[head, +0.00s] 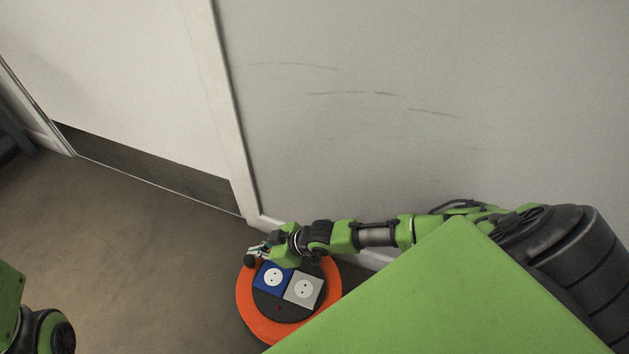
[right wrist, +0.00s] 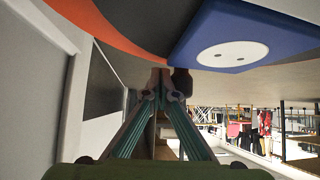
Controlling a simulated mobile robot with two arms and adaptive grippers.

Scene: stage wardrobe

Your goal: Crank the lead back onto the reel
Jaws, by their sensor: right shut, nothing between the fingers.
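The reel (head: 246,311) is an orange disc with a dark centre, low in front of the wall. Its face carries a blue socket (head: 273,277) and a light grey socket (head: 304,287). A small black knob (head: 249,261), apparently the crank's, shows at its upper left rim. My right gripper (head: 257,250) is shut and empty beside this knob. In the right wrist view the closed fingertips (right wrist: 162,92) are near a dark piece (right wrist: 182,83), probably the knob; whether they touch it I cannot tell. The blue socket (right wrist: 235,42) is close above. The lead is not visible. My left gripper is out of view.
A grey wall (head: 400,110) stands right behind the reel, with a white door (head: 120,90) and dark kick plate (head: 150,170) to the left. The brown floor (head: 130,260) left of the reel is clear. Clothes racks (right wrist: 262,125) show far off in the wrist view.

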